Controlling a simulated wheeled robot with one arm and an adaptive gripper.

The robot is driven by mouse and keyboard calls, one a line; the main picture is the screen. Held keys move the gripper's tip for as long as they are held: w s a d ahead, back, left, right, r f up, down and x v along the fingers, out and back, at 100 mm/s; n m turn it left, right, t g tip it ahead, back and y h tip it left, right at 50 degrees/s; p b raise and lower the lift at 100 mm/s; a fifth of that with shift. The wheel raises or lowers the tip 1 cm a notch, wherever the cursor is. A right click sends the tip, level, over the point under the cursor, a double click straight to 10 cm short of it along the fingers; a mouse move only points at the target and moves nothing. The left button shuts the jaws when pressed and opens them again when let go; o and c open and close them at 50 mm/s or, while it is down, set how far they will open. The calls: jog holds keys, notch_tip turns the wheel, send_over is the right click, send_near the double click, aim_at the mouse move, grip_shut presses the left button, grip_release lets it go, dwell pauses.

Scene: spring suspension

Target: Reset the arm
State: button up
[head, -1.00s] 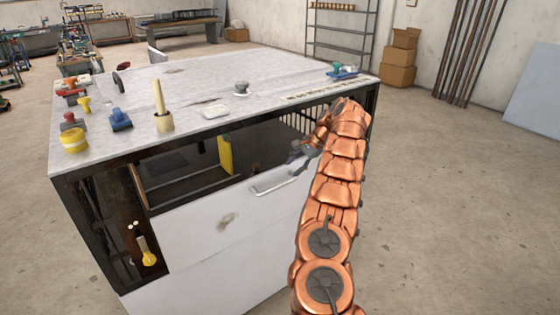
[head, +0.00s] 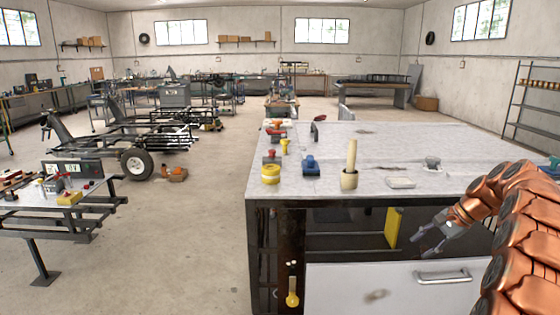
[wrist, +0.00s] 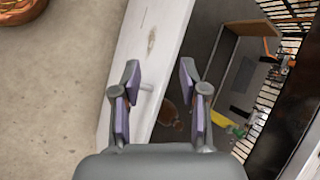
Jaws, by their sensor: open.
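My copper-coloured arm (head: 525,230) comes in from the right edge of the head view. My gripper (head: 428,243) is at its end, in front of the workbench's open upper bay, above the white drawer front (head: 385,290) and its metal handle (head: 443,276). In the wrist view my gripper (wrist: 160,88) has its two purple-padded fingers apart, with nothing between them. Below them lie the white top edge of the drawer front (wrist: 150,45) and the dark bay behind it. The drawer handle shows partly near the left finger.
A low table (head: 100,205) with parts stands at left. Open floor (head: 190,240) lies between them.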

jog(key=s+a+r+n+g+h, duration=0.15)
jog(key=s+a+n, duration=0.25)
jog(key=s+a, duration=0.6)
jog(key=s+a+r+n+g, duration=0.2)
jog(key=s+a+r+n, duration=0.1)
jog(key=s+a, duration=0.7)
jog(key=s+a+f+n+h, duration=0.1)
jog(key=s+f+n+h, duration=0.1)
jog(key=s, duration=1.1)
jog(key=s+a+f+n+g+h, duration=0.1)
jog(key=s+a+f+n+h, duration=0.1)
jog(key=s, duration=1)
notch_tip(320, 180, down, 2)
jog(key=shift+s+f+n, duration=0.25)
jog(key=shift+s+n, duration=0.1)
jog(key=shift+n, duration=0.55)
jog(key=shift+d, duration=0.1)
